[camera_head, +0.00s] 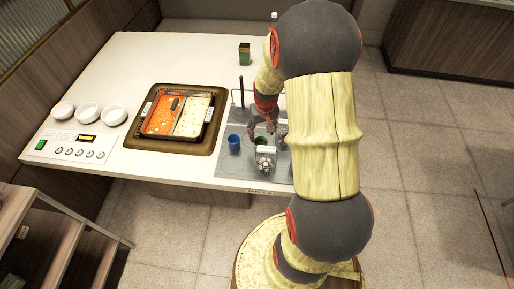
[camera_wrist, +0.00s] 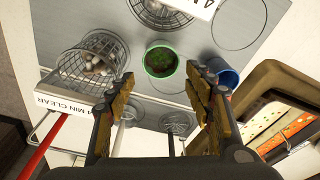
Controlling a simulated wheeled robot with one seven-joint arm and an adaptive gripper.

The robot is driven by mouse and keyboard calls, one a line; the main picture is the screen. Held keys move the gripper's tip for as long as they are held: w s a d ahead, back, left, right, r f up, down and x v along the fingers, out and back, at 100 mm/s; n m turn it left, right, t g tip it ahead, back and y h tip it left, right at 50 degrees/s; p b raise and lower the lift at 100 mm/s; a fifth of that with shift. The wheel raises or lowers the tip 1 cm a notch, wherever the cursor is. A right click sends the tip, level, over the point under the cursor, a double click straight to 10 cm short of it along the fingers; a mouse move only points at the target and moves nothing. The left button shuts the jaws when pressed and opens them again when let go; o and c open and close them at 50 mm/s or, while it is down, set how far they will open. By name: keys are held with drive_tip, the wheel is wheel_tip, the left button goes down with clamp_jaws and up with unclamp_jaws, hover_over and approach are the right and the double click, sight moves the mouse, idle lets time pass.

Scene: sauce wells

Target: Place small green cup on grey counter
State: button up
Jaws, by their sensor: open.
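The small green cup (camera_wrist: 160,60) shows in the wrist view as a round green rim with dark green contents. It stands on the grey counter (camera_wrist: 200,52). My gripper (camera_wrist: 160,82) is open, with one finger on either side of the cup's line; the cup appears just beyond the fingertips and not held. In the head view my gripper (camera_head: 266,128) is over the right part of the grey counter (camera_head: 226,172), partly hidden by my arm. A bit of green (camera_head: 262,140) shows beneath it.
A blue cup (camera_head: 234,143) stands close by; it also shows in the wrist view (camera_wrist: 224,76). A sauce well (camera_head: 176,118) with orange and pale trays is further left. A dark green container (camera_head: 244,53) stands at the back.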

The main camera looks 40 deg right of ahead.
sight(261, 142)
drive_tip(key=f+b, duration=0.1)
drive_tip(key=f, duration=0.1)
drive_tip(key=f+b, duration=0.1)
drive_tip(key=f, duration=0.4)
drive_tip(key=shift+w+b, duration=0.25)
drive_tip(key=shift+b, duration=0.15)
drive_tip(key=shift+w+d+f, duration=0.1)
drive_tip(key=shift+f, duration=0.1)
drive_tip(key=shift+c, duration=0.3)
drive_tip(key=c, duration=1)
wheel_tip(261, 142, up, 10)
drive_tip(key=p, duration=0.3)
drive_tip(key=shift+r, duration=0.1)
